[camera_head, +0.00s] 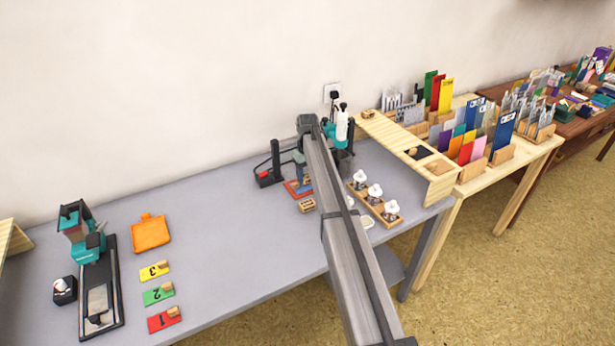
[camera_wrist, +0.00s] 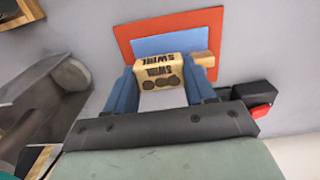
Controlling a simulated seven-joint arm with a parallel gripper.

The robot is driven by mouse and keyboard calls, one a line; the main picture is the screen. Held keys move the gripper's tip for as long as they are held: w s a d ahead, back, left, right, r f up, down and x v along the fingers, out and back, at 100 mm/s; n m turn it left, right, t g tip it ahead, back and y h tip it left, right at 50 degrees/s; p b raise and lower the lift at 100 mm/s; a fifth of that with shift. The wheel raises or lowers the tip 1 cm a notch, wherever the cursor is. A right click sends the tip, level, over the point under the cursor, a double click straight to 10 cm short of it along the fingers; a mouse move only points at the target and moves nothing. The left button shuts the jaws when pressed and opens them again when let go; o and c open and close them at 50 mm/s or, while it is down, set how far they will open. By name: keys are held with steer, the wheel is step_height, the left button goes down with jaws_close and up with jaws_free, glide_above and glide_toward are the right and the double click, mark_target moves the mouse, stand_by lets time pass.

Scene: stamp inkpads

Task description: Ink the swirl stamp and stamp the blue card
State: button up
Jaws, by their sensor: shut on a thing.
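Behind the stamp in the wrist view lies the blue card (camera_wrist: 150,44) on a red-orange board (camera_wrist: 172,22); the stamp hides part of the card. A small wooden block (camera_wrist: 205,59) sits at the card's right side. I cannot tell whether the stamp touches the card. In the head view the red board (camera_head: 291,189) shows beside my arm, which hides part of it.
Another wooden block (camera_head: 307,205) lies in front of the board. A wooden rack with white-topped pieces (camera_head: 374,197) stands to the right of my arm. The grey table (camera_head: 225,215) is clear farther left, before the numbered cards.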

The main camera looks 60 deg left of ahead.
mark_target(308, 176)
steer(key=shift+r, duration=2.95)
steer(key=shift+d, duration=0.15)
steer(key=w+d+m, duration=0.6)
steer(key=w+d, duration=0.2)
steer(key=d, duration=2.4)
steer(key=w+d+r+m, duration=0.1)
steer(key=w+d+m, duration=0.5)
steer(key=d, duration=2.7)
steer(key=w+d+r+m, duration=0.1)
steer(key=w+d+m, duration=0.5)
steer(key=d, duration=2.6)
steer(key=w, duration=0.6)
steer(key=shift+d+r, duration=0.15)
steer(key=shift+d, duration=0.25)
steer(key=shift+a, duration=0.1)
